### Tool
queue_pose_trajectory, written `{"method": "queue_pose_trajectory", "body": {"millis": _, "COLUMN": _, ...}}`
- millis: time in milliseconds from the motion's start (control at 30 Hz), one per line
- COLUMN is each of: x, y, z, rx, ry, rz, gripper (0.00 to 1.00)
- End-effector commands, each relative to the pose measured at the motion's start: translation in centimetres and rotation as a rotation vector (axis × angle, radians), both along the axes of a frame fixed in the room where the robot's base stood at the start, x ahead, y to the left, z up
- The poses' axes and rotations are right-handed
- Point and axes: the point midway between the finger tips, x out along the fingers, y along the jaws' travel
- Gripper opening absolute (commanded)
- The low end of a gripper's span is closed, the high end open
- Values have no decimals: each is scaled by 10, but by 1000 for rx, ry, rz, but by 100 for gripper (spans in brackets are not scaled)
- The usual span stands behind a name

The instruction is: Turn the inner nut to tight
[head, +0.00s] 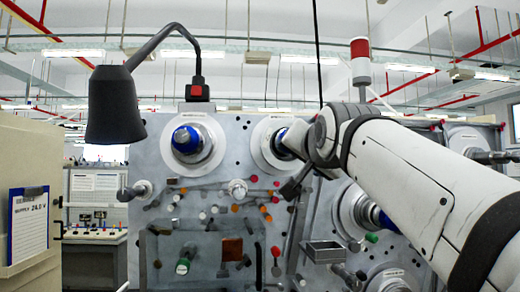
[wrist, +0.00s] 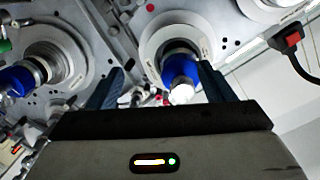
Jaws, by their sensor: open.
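My gripper (wrist: 163,82) is open in the wrist view, with its two dark fingers wide apart. A spindle with a blue sleeve (wrist: 179,70) and a bright pale end (wrist: 181,95) stands between the fingers, close to the right finger. I cannot tell whether they touch. A dark ring shows behind the blue sleeve, in front of a pale round flange (wrist: 152,45). I cannot make out the inner nut clearly. In the head view my arm reaches the upper middle spindle, whose flange (head: 259,147) shows; my arm hides most of its blue part (head: 281,136).
Another blue spindle (head: 187,140) is at the upper left, and one (head: 368,213) is at the right below my arm. Small coloured rollers and knobs (head: 238,189) stick out below. A black lamp (head: 113,105) hangs at the left. A red-and-black switch (wrist: 292,38) shows at the wrist view's right.

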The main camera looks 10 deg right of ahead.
Motion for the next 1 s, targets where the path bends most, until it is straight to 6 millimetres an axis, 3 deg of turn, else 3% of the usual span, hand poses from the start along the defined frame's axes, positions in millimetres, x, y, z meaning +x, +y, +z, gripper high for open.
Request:
{"method": "queue_pose_trajectory", "body": {"millis": 100, "x": -2, "y": 0, "z": 29, "rx": 39, "ry": -72, "rz": -3, "gripper": 75}}
{"method": "queue_pose_trajectory", "body": {"millis": 233, "x": 2, "y": 0, "z": 42, "rx": 53, "ry": -99, "rz": -3, "gripper": 75}}
{"method": "queue_pose_trajectory", "body": {"millis": 700, "x": 67, "y": 0, "z": 43, "rx": 52, "ry": -99, "rz": -1, "gripper": 75}}
{"method": "queue_pose_trajectory", "body": {"millis": 1000, "x": 75, "y": 1, "z": 41, "rx": 52, "ry": -101, "rz": -1, "gripper": 75}}
